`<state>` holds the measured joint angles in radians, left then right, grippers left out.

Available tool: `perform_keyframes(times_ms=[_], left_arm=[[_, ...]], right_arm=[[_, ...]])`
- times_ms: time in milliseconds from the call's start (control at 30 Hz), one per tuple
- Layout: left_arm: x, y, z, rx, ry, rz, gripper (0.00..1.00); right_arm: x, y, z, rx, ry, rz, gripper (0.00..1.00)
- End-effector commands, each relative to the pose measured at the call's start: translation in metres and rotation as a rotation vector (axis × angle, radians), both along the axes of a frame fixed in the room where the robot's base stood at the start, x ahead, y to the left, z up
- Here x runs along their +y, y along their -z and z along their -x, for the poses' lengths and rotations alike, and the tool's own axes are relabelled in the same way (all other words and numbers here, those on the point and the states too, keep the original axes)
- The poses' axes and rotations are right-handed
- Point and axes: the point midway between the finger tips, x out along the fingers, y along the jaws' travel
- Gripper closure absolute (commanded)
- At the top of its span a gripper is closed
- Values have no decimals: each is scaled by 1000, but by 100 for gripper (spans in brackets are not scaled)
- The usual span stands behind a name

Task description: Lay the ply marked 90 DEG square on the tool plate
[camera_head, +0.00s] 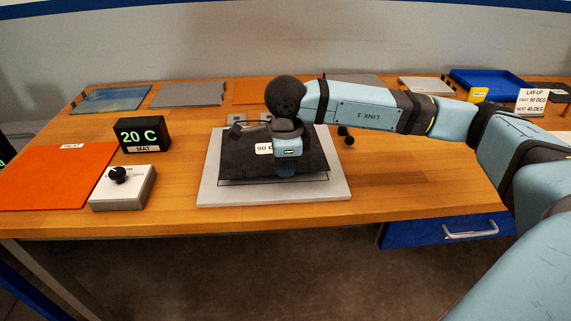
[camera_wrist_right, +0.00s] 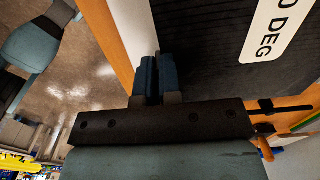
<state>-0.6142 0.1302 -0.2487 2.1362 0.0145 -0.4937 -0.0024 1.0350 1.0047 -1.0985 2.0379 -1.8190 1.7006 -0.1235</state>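The black ply (camera_head: 245,165), with a white label (camera_head: 263,149) partly hidden by my arm, lies over the light grey tool plate (camera_head: 215,195). A thin dark outline shows on the plate just beyond its front edge. Whether the ply touches the plate there is unclear. My left gripper is out of view.
An orange heat mat (camera_head: 50,178), a 20 C display (camera_head: 142,134) and a knob box (camera_head: 123,187) stand left. Sheets (camera_head: 188,95) and a blue tray (camera_head: 487,83) line the back. A LAY-UP sign (camera_head: 531,100) lists 90 DEG first. The wood right of the plate is clear.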

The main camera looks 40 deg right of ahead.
Motion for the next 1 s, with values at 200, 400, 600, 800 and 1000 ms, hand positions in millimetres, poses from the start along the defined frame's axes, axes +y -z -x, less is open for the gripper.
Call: perform_keyframes(times_ms=[200,400,600,800,1000], left_arm=[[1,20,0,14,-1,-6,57],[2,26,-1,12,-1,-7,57],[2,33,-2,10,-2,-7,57],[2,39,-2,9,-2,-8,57],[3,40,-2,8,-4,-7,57]], right_arm=[[0,12,0,0,0,0,100],[0,20,0,0,0,0,100],[0,28,0,0,0,0,100],[0,36,0,0,0,0,100],[0,37,0,0,0,0,100]])
